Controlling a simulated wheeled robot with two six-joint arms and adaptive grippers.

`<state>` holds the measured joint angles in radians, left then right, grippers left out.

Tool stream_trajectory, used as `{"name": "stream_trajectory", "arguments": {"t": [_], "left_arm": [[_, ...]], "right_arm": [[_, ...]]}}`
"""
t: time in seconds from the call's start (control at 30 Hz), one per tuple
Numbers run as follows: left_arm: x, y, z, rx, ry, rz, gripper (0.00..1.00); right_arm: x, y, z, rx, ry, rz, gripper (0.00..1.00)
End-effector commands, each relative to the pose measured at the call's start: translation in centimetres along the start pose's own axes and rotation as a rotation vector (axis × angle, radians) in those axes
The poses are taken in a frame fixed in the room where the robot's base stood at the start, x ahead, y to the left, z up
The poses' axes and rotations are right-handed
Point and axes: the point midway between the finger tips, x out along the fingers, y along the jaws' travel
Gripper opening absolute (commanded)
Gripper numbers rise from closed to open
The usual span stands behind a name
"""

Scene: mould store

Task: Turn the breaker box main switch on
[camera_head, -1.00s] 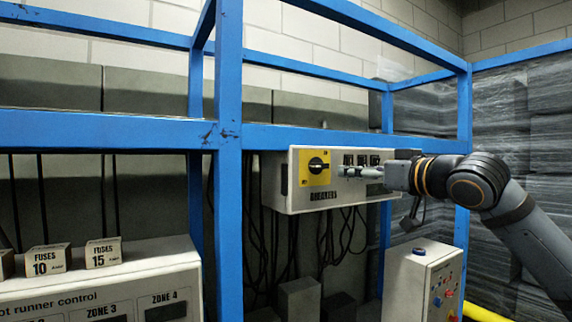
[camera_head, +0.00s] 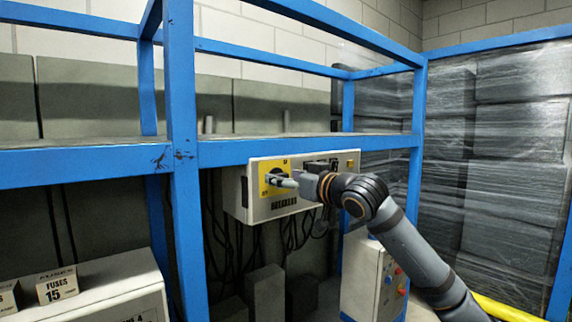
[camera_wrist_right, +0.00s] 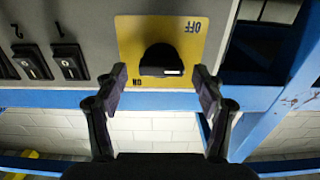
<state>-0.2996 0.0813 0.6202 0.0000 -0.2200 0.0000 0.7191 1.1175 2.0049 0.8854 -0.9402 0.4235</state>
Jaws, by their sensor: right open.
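The image there is upside down. My right gripper (camera_head: 279,181) reaches in from the right in front of the switch. In the right wrist view my right gripper (camera_wrist_right: 160,82) is open, one finger on each side of the knob; I cannot tell whether they touch it. My left gripper is not in view.
Small breaker switches (camera_wrist_right: 72,65) sit beside the yellow plate. A blue frame bar (camera_head: 260,150) runs just above the box and a blue post (camera_head: 184,200) stands left of it. A control box (camera_head: 370,275) stands below right. Black cables hang under the breaker box.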

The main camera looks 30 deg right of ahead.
Motion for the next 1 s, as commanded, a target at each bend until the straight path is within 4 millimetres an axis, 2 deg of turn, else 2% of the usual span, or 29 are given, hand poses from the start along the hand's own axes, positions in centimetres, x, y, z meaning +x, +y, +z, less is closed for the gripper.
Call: {"name": "stream_trajectory", "arguments": {"t": [0.3, 0.7, 1.0], "left_arm": [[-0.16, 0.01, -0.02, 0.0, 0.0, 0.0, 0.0], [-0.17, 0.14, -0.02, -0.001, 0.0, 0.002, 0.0], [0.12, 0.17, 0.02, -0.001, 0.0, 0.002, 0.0]], "right_arm": [[0.26, 0.0, 0.13, 0.0, -0.001, 0.001, 0.68], [0.25, 0.01, 0.09, 0.0, 0.0, 0.001, 0.15], [0.23, 0.03, 0.11, 0.043, 0.001, 0.001, 0.15]]}}
